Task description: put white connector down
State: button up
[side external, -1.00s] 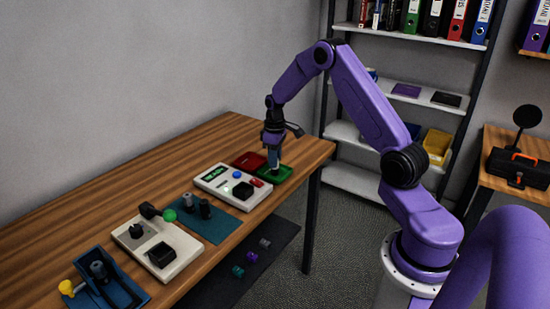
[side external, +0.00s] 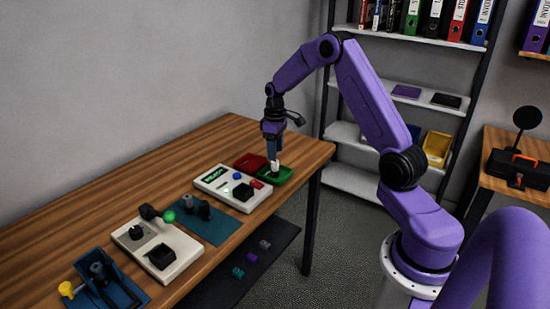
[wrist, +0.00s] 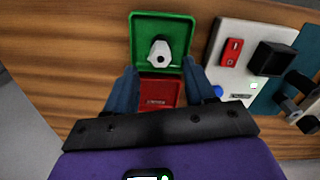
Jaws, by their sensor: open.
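The white connector (wrist: 160,54) sits inside the green tray (wrist: 137,30), seen from above in the wrist view. In the side view the white connector (side external: 275,167) shows as a small pale piece in the green tray (side external: 284,177). My gripper (side external: 273,155) is above it, pointing down. In the wrist view the two blue fingers of my gripper (wrist: 158,80) are spread apart, with nothing between their tips; the connector lies just beyond them. How far the fingertips are above the connector is hard to tell.
A red tray (wrist: 160,93) adjoins the green one. A white test box (side external: 232,187) with a screen and buttons stands beside them. A teal mat (side external: 212,225), another white unit (side external: 157,247) and a blue fixture (side external: 110,287) lie along the table (side external: 120,185).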

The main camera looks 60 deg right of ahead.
notch_tip(320, 180, up, 8)
jog(key=s+a+r+n, duration=0.2)
jog(key=s+a, duration=0.4)
jog(key=a, duration=0.5)
jog(key=s+a+r+n, duration=0.25)
jog(key=s+a, duration=0.35)
jog(key=a, duration=0.6)
jog(key=s+a+f+n, duration=0.1)
jog(key=s+a+n, duration=0.1)
jog(key=s, duration=0.9)
jog(key=s+a+f+n, duration=0.1)
jog(key=s+n, duration=0.2)
jog(key=s, duration=0.8)
jog(key=shift+s+a, duration=0.35)
jog(key=shift+a, duration=0.05)
